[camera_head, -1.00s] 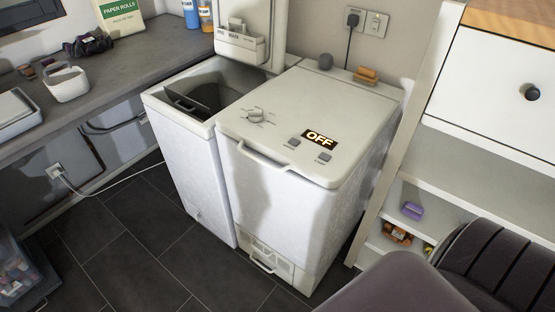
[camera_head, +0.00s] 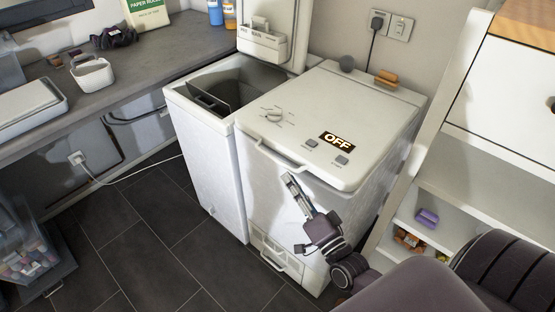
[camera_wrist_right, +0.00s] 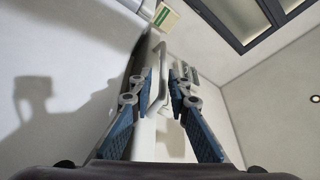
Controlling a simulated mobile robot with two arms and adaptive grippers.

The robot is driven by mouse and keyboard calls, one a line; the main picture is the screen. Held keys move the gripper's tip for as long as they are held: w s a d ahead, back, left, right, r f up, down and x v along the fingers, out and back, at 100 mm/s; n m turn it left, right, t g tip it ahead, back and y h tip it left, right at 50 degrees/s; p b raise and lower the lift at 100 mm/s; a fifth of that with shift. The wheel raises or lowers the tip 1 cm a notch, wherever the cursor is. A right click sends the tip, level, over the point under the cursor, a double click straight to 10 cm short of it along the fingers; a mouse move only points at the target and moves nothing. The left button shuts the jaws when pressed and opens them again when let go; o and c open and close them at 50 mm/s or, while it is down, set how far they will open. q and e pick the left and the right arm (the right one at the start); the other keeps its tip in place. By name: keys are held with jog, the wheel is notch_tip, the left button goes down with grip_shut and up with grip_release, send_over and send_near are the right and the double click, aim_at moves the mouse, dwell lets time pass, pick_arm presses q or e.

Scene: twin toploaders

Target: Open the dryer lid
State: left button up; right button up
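The dryer (camera_head: 290,210) is the right-hand white toploader. Its lid (camera_head: 340,105) is closed, with a dial, two buttons and a display reading OFF. A white bar handle (camera_head: 270,158) runs along the lid's front edge. My left gripper is out of view.
The left toploader (camera_head: 205,150) stands beside the dryer with its lid up. A dark grey knob (camera_head: 347,64) and an orange-brown object (camera_head: 386,79) are at the dryer's back edge. Shelves (camera_head: 450,205) stand close on the right.

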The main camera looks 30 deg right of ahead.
aim_at(277, 159)
jog(key=w, duration=0.2)
jog(key=w+r, duration=0.1)
jog(key=w, duration=0.2)
jog(key=w+r+p, duration=0.1)
jog(key=w, duration=0.1)
jog(key=shift+w+a+r, duration=0.1)
jog(key=shift+w, duration=0.25)
grip_shut()
